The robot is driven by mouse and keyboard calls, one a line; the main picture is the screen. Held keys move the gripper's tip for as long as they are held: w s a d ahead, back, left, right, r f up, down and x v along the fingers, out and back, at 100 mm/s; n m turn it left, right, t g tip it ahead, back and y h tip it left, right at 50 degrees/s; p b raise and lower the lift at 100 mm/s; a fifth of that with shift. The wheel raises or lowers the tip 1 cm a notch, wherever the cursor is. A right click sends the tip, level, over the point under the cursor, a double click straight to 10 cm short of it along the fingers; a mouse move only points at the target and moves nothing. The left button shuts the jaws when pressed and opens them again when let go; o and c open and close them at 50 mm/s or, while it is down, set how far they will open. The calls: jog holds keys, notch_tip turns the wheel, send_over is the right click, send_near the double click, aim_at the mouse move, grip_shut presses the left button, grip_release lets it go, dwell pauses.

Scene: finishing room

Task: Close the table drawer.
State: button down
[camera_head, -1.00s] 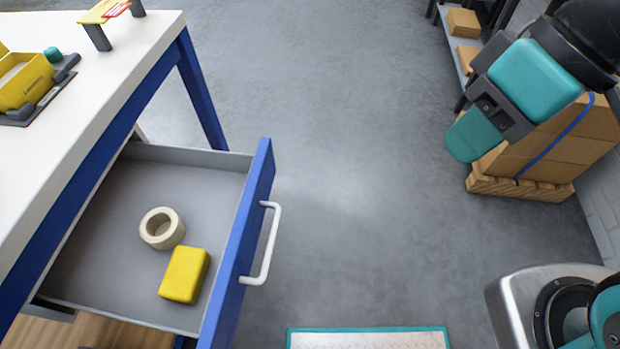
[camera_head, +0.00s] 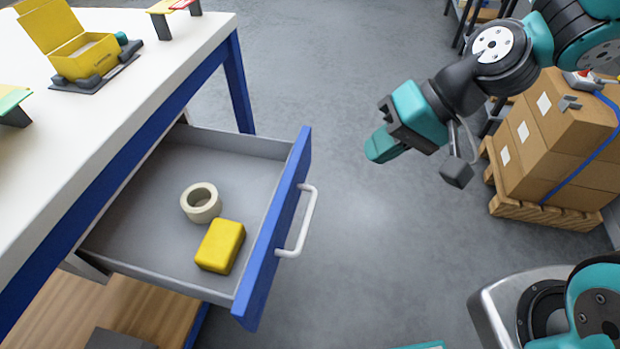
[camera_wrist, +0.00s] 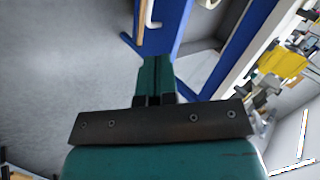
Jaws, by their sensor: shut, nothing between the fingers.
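The table drawer (camera_head: 272,236) is pulled well out of the white-topped table (camera_head: 100,110). Its blue front has a white bar handle (camera_head: 303,222). Inside the drawer lie a roll of tape (camera_head: 201,203) and a yellow block (camera_head: 220,246). My gripper (camera_head: 372,152) is shut and empty, in the air to the right of the drawer front and apart from it. In the wrist view my shut gripper (camera_wrist: 155,72) points toward the blue drawer front (camera_wrist: 168,20), with part of the handle (camera_wrist: 150,12) at the top.
An open yellow box (camera_head: 85,55) stands on the tabletop. Strapped cartons on a pallet (camera_head: 548,206) stand at the right. A wooden lower shelf (camera_head: 130,310) is under the drawer. The grey floor (camera_head: 380,240) between drawer and cartons is clear.

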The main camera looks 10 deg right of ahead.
jog(key=w+d+f+m+t+y+b, duration=0.1)
jog(key=w+d+f+m+t, duration=0.1)
jog(key=w+f+m, duration=0.45)
jog(key=n+b, duration=0.1)
jog(key=n, duration=0.1)
send_near(302, 176)
jog(key=shift+m, duration=0.25)
jog(key=x, duration=0.6)
jog(key=shift+s+d+f, duration=0.2)
jog(key=shift+d+f, duration=0.2)
jog(key=shift+w+a, duration=0.2)
jog(key=shift+a, duration=0.35)
jog(key=shift+w+a, duration=0.1)
